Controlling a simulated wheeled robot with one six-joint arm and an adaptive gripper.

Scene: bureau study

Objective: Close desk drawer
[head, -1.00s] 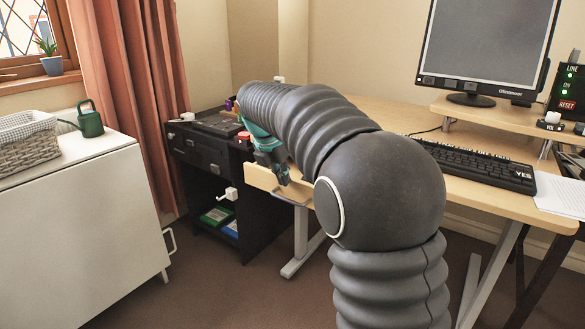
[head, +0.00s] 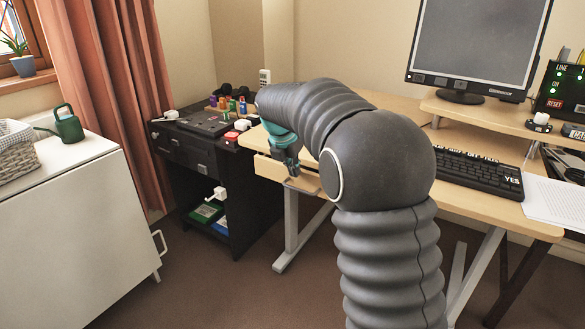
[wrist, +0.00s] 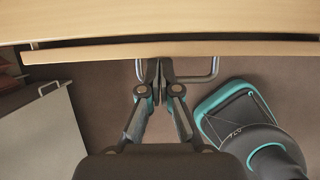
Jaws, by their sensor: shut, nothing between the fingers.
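The desk drawer has a light wood front (head: 268,168) under the left part of the desk top (head: 385,103). In the wrist view, the drawer front (wrist: 90,53) runs across the top, with a narrow dark gap between it and the desk edge, so it stands slightly open. A metal bar handle (wrist: 211,72) is on the front. My gripper (wrist: 158,66) is shut and empty, its fingertips close to the drawer front at the middle of the handle. I cannot tell whether they touch. In the head view, my gripper (head: 293,174) is partly hidden by my arm.
A black cabinet (head: 190,157) with gadgets on top stands left of the desk. A white cabinet (head: 85,210) with a green watering can (head: 68,126) is farther left. A monitor (head: 478,45) and keyboard (head: 480,175) are on the desk. Brown floor is clear in front.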

